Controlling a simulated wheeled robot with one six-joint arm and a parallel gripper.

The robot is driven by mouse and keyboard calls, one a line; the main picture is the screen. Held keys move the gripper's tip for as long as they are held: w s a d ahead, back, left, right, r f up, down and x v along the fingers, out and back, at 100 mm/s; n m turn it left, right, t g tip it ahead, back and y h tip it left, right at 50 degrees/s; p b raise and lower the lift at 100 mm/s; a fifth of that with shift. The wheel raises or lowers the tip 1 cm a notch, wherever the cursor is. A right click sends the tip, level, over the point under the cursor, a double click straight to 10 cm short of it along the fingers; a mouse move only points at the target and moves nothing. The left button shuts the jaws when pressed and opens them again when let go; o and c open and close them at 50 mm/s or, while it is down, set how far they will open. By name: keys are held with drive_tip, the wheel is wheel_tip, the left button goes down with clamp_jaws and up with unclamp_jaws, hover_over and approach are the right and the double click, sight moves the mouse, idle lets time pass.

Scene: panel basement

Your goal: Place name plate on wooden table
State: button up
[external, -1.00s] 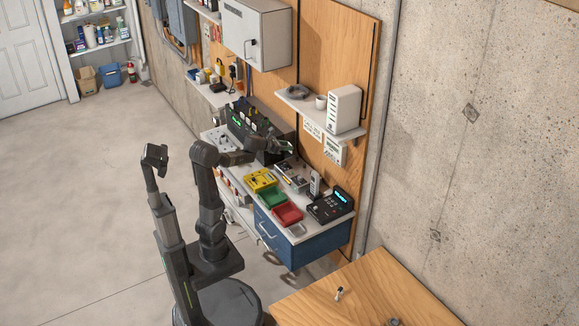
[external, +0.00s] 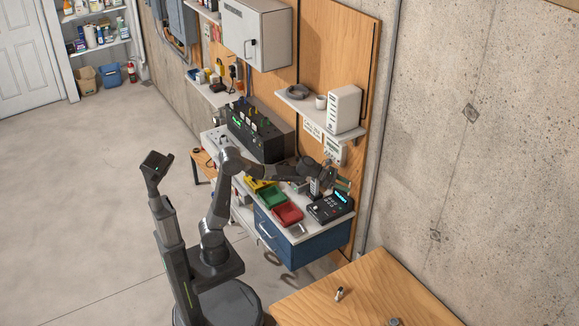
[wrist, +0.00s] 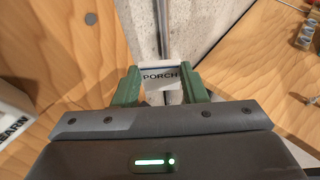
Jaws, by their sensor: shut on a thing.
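The name plate (wrist: 160,77) is a small pale plate with the dark word PORCH, seen in the wrist view between two green fingers. My gripper (wrist: 159,84) is shut on it. In the external view my gripper (external: 342,184) is held out over the right end of the workbench, above the black keypad device; the plate is too small to make out there. The wooden table (external: 385,285) is at the bottom right, apart from and in front of the gripper. Its wood top also shows at the right of the wrist view (wrist: 268,75).
On the table are a small metal item (external: 339,294) and a grey item at the front edge. The workbench (external: 297,240) holds red (external: 287,213) and green trays, a phone and the keypad device (external: 329,208). A shelf with a white box (external: 344,109) hangs above. The table's middle is clear.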

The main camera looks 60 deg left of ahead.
drive_tip(key=s+d+f+m+g+h+p, duration=0.1)
drive_tip(key=s+d+f+m+g+p, duration=0.25)
drive_tip(key=d, duration=1.05)
drive_tip(key=s+d+f+m+g+h+p, duration=0.1)
drive_tip(key=s+d+f+m+g, duration=0.3)
drive_tip(key=d, duration=1)
drive_tip(key=s+d+f+m+g+h+p, duration=0.15)
drive_tip(key=s+d+f, duration=0.4)
drive_tip(key=d, duration=0.85)
drive_tip(key=f, duration=0.6)
drive_tip(key=s+f, duration=0.1)
drive_tip(key=f, duration=0.2)
drive_tip(key=shift+d+f, duration=0.1)
drive_tip(key=shift+f, duration=0.2)
drive_tip(key=shift+w, duration=0.1)
drive_tip(key=shift+f, duration=0.2)
drive_tip(key=o, duration=1)
drive_tip(key=shift+r, duration=0.1)
